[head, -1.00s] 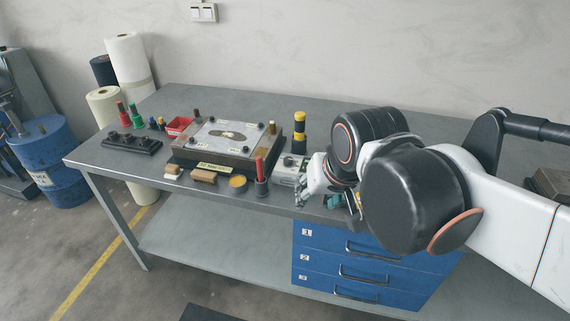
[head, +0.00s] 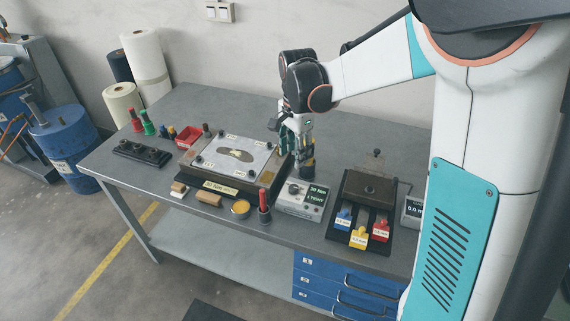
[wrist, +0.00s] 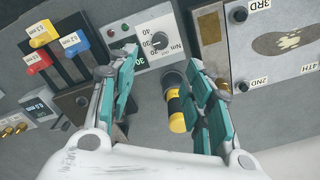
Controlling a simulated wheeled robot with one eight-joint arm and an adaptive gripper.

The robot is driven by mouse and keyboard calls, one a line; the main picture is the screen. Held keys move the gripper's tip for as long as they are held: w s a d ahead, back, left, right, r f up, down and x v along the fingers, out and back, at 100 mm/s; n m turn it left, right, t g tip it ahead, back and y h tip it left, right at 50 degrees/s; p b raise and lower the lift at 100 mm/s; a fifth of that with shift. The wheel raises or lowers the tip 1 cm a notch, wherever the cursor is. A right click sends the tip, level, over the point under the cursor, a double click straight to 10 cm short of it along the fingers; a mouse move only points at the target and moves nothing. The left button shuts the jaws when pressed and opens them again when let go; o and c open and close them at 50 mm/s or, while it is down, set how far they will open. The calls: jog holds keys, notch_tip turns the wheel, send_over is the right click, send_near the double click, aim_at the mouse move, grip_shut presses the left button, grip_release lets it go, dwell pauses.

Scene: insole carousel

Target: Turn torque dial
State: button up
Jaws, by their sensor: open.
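The torque dial is a dark round knob (wrist: 158,41) on a white scale plate marked in Nm. My gripper (head: 298,142) points down behind the box, beside a black and yellow cylinder (head: 308,167). In the wrist view my gripper (wrist: 158,62) is open, with its two teal-padded fingers spread. The dial shows beyond the fingertips, and the cylinder (wrist: 178,112) shows between the fingers, nearer the right one. I see no finger touching the dial.
A dark fixture with blue, yellow and red tabs (head: 359,236) stands right of the box. A plate fixture (head: 236,157) stands to the left.

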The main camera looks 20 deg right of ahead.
aim_at(293, 187)
notch_tip(293, 187, down, 14)
jog(key=b, duration=0.4)
jog(key=shift+w, duration=0.15)
jog(key=c, duration=1.1)
